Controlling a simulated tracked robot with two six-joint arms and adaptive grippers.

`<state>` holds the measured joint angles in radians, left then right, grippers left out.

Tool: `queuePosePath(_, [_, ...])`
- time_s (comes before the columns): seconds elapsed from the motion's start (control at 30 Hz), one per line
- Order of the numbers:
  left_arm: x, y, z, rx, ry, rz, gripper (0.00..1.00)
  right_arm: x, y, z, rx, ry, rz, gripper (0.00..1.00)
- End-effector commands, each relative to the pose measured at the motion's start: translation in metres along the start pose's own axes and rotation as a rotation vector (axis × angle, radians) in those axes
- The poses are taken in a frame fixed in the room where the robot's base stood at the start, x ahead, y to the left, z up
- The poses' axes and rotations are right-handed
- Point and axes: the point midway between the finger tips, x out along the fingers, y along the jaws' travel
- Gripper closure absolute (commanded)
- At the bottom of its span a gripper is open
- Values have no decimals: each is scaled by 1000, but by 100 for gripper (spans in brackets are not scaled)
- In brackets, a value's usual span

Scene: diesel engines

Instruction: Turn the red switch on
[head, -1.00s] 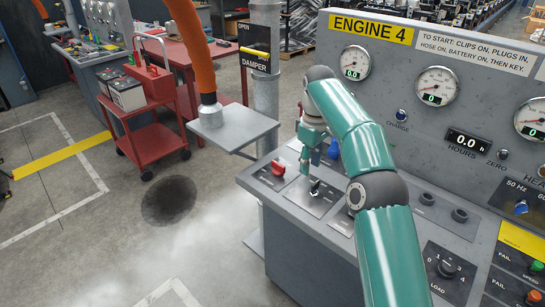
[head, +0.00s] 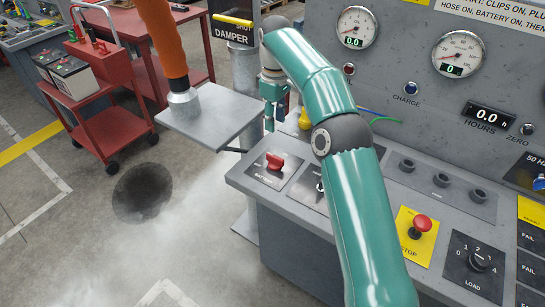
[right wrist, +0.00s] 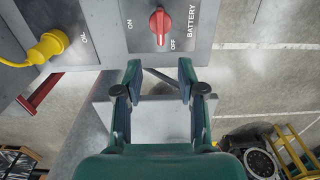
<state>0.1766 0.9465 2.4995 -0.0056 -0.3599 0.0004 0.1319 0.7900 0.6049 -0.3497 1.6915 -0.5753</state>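The red switch (head: 276,163) is a knob on a grey plate marked BATTERY, at the left end of the engine console. In the right wrist view the knob (right wrist: 160,24) is at the top centre, its long side upright in the picture. ON is printed to its left and OFF below it, slightly right. My right gripper (head: 270,118) hangs above the console's left end, behind the switch in the head view. In the right wrist view its fingers (right wrist: 159,75) are apart and empty, and the knob lies beyond their tips, not touched. My left gripper is not in view.
A red stop button (head: 422,225), a load dial (head: 480,261) and gauges (head: 356,27) are on the console. A yellow plug (right wrist: 50,45) is near the switch. A grey plate (head: 212,114) under an orange hose stands left of the console. A red trolley (head: 105,130) is further left.

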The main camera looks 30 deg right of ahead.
Motion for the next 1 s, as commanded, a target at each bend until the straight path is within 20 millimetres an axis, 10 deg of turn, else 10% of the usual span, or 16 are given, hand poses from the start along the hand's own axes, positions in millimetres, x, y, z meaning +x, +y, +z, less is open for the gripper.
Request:
queuePosePath(0.53, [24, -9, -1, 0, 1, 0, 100, 114, -1, 0, -2, -2, -2, 60])
queuePosePath(1.0, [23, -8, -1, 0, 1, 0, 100, 142, -1, -2, -2, 1, 0, 60])
